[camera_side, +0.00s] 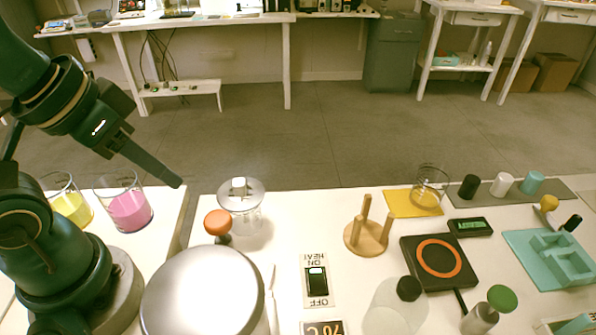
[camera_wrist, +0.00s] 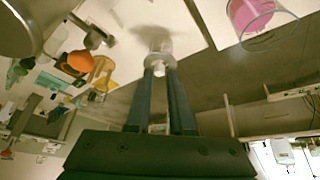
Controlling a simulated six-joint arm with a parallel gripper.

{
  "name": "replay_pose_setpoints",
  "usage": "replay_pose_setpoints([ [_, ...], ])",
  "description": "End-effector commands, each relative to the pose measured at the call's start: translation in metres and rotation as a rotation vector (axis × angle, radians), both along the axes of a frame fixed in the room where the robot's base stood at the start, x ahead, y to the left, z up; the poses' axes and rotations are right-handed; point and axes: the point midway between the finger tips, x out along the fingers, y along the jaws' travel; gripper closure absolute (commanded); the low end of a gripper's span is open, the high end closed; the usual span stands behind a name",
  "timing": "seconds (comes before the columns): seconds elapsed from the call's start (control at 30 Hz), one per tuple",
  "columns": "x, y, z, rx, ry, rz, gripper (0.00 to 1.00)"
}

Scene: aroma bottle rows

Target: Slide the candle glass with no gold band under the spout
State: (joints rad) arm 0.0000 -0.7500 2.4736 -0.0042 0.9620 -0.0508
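A clear glass (camera_side: 246,222) with a silver disc and a white knob on top stands near the table's left edge in the side view. No gold band shows on it. A pale, clear piece, probably this glass, lies beyond my fingertips in the wrist view (camera_wrist: 159,48). My gripper (camera_side: 174,182) is raised to the left of the glass and looks apart from it. Its fingers (camera_wrist: 160,72) show a narrow gap. Another clear glass (camera_side: 430,188) stands on a yellow mat.
Beakers of yellow (camera_side: 72,207) and pink liquid (camera_side: 130,208) stand left, across a gap between tables. A wooden peg stand (camera_side: 368,237), a black hot plate (camera_side: 439,262) and a heat switch (camera_side: 317,283) lie to the right. Capped bottles stand in front.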

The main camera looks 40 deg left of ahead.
Motion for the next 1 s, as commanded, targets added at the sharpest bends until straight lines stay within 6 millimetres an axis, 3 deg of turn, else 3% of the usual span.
replay_pose_setpoints([
  [0.23,0.029,-0.002,0.056,-0.083,0.043,0.134,1.0],
  [0.5,0.083,0.005,0.087,-0.158,0.182,0.298,1.0],
  [0.77,0.138,0.021,0.081,-0.21,0.321,0.437,1.0],
  [1.0,0.179,0.042,0.046,-0.244,0.451,0.549,1.0],
])
